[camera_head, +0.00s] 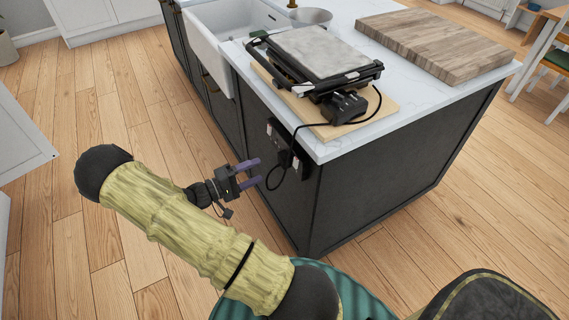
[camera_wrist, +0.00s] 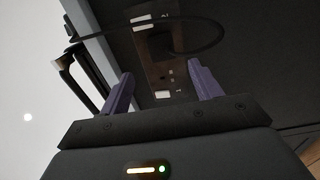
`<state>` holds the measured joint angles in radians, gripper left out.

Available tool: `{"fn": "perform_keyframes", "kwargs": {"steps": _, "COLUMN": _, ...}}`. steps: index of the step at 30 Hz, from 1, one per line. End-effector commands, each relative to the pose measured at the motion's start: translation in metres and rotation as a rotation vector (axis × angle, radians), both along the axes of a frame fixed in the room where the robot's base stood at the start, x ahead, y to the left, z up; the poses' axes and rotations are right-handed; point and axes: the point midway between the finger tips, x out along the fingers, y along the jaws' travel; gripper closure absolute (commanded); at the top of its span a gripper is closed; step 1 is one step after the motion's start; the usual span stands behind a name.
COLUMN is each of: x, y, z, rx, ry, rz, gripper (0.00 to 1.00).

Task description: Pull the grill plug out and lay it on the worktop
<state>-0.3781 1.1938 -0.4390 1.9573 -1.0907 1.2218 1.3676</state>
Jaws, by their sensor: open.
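The grill (camera_head: 318,62) stands on a light wooden board on the white worktop (camera_head: 354,139). Its black cord (camera_head: 341,123) hangs over the worktop edge and loops down to the dark side of the island. The plug (camera_head: 284,158) appears to sit in the socket panel there; it is small and dark in this view. In the wrist view the dark plug (camera_wrist: 158,44) shows on the panel, with the cord (camera_wrist: 219,41) looping around it. My gripper (camera_head: 257,171) is open and empty, its purple fingers pointing at the panel, a little apart from it.
A wooden chopping board (camera_head: 437,42) lies at the worktop's back right. A white sink (camera_head: 222,35) and a bowl (camera_head: 310,17) are at the left end. The floor (camera_head: 130,240) beside the island is clear.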

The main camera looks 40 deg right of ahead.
Motion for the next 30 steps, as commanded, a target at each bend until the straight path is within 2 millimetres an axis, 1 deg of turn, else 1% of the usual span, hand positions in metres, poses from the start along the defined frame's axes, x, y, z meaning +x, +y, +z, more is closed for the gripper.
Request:
{"fn": "perform_keyframes", "kwargs": {"steps": 8, "x": -0.001, "y": -0.001, "z": 0.001, "rx": 0.003, "ry": 0.000, "rz": -0.003, "gripper": 0.36}}
{"fn": "perform_keyframes", "kwargs": {"steps": 14, "x": -0.004, "y": -0.011, "z": 0.001, "rx": 0.003, "ry": 0.001, "rz": -0.005, "gripper": 0.36}}
{"fn": "perform_keyframes", "kwargs": {"steps": 30, "x": -0.018, "y": -0.071, "z": 0.001, "rx": 0.004, "ry": 0.000, "rz": -0.005, "gripper": 0.36}}
